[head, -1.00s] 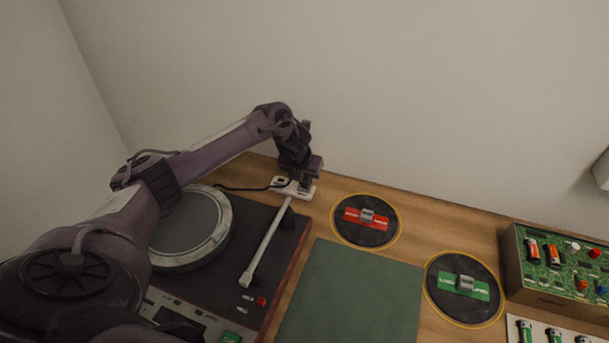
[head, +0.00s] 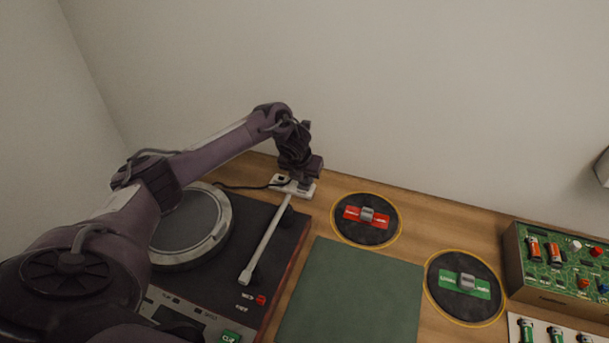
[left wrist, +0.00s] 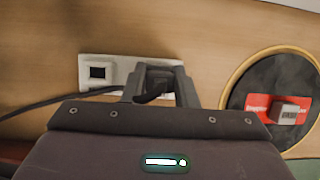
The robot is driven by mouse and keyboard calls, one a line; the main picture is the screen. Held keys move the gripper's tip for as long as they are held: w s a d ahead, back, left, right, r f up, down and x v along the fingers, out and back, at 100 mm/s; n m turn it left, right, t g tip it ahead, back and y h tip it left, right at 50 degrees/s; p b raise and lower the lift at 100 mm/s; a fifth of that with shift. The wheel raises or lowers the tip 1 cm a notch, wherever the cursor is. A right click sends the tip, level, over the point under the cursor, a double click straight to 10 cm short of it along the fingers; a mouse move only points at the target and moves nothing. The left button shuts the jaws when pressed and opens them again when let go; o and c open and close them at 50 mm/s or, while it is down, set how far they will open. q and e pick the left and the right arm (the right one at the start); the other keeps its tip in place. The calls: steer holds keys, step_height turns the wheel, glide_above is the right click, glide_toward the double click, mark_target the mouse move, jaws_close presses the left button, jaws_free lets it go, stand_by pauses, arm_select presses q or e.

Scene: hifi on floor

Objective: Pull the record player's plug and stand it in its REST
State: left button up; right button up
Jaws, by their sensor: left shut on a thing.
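The record player (head: 275,262) has a round platter (head: 190,225) and a pale tonearm (head: 266,240). A white socket block (head: 307,193) lies behind it, and it also shows in the left wrist view (left wrist: 120,62). Its left end has an empty dark square opening (left wrist: 97,72). The dark plug (left wrist: 158,78) is at the block's right end and looks seated there. My left gripper (head: 303,185) is above the block. In the left wrist view my left gripper (left wrist: 160,90) is shut on the plug, one finger each side. I cannot read any REST label. My right gripper is out of view.
A black cable (left wrist: 45,106) runs left from the block area. Red (head: 366,216) and green (head: 465,283) labelled pieces sit on round dark pads to the right. A green mat (head: 350,295) lies in front. A circuit-board box (head: 560,262) stands far right. The wall is close behind.

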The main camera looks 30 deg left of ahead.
arm_select(q)
steer(key=o, duration=1)
steer(key=shift+r, duration=0.1)
steer(key=p+v, duration=0.1)
steer(key=v, duration=0.3)
steer(key=w+p+v, duration=0.1)
steer(key=v, duration=0.3)
steer(key=p+v, duration=0.2)
steer(key=v, duration=0.2)
steer(key=shift+w+a+r, duration=0.15)
steer(key=shift+w+r, duration=0.05)
steer(key=shift+r, duration=0.25)
steer(key=shift+f, duration=0.1)
